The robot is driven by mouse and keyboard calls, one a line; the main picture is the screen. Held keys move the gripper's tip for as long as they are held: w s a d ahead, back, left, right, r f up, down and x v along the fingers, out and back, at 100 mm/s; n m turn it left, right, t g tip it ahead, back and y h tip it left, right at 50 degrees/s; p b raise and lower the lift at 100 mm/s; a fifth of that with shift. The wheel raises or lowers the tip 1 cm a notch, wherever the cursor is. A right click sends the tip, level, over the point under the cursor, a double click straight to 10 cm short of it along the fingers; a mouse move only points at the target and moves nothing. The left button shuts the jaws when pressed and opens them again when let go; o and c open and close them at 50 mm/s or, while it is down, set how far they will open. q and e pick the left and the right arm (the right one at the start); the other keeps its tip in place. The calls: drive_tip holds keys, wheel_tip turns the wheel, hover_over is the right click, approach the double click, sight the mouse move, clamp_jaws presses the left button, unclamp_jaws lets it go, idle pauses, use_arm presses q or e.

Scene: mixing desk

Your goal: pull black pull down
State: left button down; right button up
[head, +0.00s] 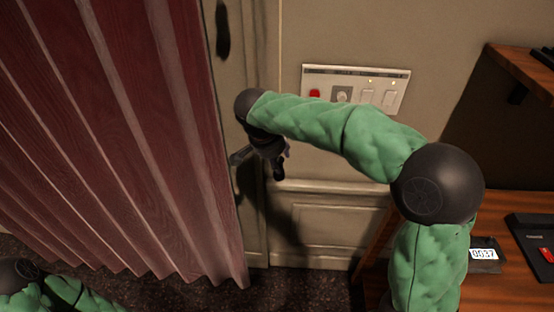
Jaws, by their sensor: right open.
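A slim black elongated piece (222,30), which looks like the black pull, hangs against the beige wall at the top, just right of the red curtain's edge. My right gripper (262,162) is open and empty, well below the pull and slightly to its right, beside the curtain edge. Its fingers point down and partly blend with dark shadow. Of my left arm, only parts show at the bottom left corner; its gripper is out of view.
A pleated red curtain (110,130) fills the left side. A wall switch panel (388,80) with a red button is behind my right arm. A wooden desk (515,210) with a 0037 display (484,254) stands at right, below a wooden shelf (525,62).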

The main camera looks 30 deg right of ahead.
drive_tip(key=v, duration=1)
drive_tip(key=shift+s+a+r, duration=0.15)
drive_tip(key=shift+a+r, duration=0.05)
drive_tip(key=shift+r, duration=0.1)
drive_tip(key=a+f+n+g+y, duration=0.1)
drive_tip(key=a+f+n+y, duration=0.3)
drive_tip(key=f, duration=1.3)
drive_tip(key=a+f+n+g+y, duration=0.1)
drive_tip(key=a+f+n, duration=0.35)
drive_tip(key=f, duration=1.25)
drive_tip(key=s+a+f+y, duration=0.1)
drive_tip(key=s+a+f, duration=0.1)
drive_tip(key=s+f, duration=0.7)
drive_tip(key=s+a+f+y, duration=0.1)
drive_tip(key=s+a+f, duration=0.2)
drive_tip(key=s+f, duration=0.7)
drive_tip(key=shift+s+f+n+y, duration=0.2)
drive_tip(key=shift+f+n+y, duration=0.2)
drive_tip(key=shift+f, duration=0.15)
